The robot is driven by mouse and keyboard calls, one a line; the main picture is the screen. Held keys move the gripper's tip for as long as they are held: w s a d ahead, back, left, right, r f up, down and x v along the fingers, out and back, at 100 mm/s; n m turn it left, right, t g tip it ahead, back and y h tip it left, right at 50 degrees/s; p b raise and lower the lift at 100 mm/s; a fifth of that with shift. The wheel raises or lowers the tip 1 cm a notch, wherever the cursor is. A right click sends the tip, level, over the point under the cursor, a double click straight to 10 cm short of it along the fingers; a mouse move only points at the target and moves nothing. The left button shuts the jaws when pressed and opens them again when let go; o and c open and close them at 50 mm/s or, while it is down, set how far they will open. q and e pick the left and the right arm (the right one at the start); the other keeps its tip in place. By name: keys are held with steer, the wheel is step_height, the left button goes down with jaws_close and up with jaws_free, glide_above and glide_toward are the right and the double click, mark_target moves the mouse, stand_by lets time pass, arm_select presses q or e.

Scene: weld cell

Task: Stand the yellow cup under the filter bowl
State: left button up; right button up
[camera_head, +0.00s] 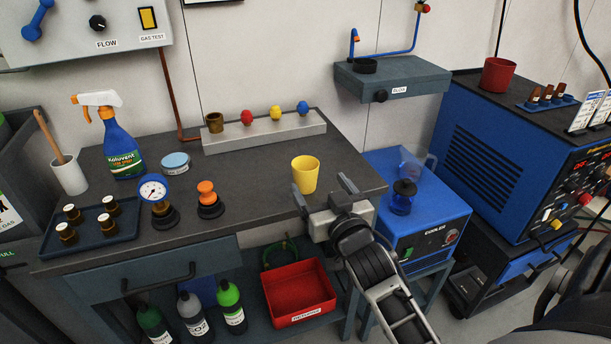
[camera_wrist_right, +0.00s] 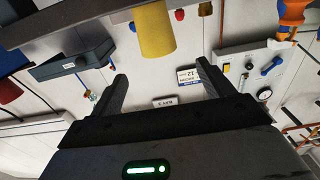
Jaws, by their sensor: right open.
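The yellow cup (camera_head: 305,174) stands upright on the dark workbench near its right end. My right gripper (camera_head: 322,190) is open and empty at the bench's front edge, its fingers just short of the cup and apart from it. The right wrist view shows the cup (camera_wrist_right: 155,30) ahead of the open fingers (camera_wrist_right: 160,72). I cannot tell for sure which thing is the filter bowl. A wall unit (camera_head: 415,82) with a small tap and a black ring is at back right. My left gripper is not in view.
A gauge (camera_head: 154,192), an orange-topped fitting (camera_head: 207,196), a spray bottle (camera_head: 122,145) and a tray (camera_head: 112,240) stand on the bench's left. A grey rack (camera_head: 265,137) lines the back. A clear jug (camera_head: 413,163) is on the cooler. Bare bench lies left of the cup.

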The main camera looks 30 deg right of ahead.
mark_target(305, 160)
steer(key=x, duration=0.9)
steer(key=shift+w+f+p, duration=0.2)
steer(key=shift+w+p, duration=0.1)
steer(key=c, duration=1.1)
steer(key=shift+c, duration=0.2)
steer(key=shift+r, duration=0.55)
steer(key=s+a+r, duration=0.7)
steer(key=s+r, duration=0.5)
steer(key=s+a+f+n+y, duration=0.2)
steer(key=s+a+f+y, duration=0.2)
steer(key=a+f, duration=0.4)
steer(key=shift+s+a+f+n+t, duration=0.2)
steer(key=shift+s+f+n+t, duration=0.15)
steer(key=shift+f, duration=0.6)
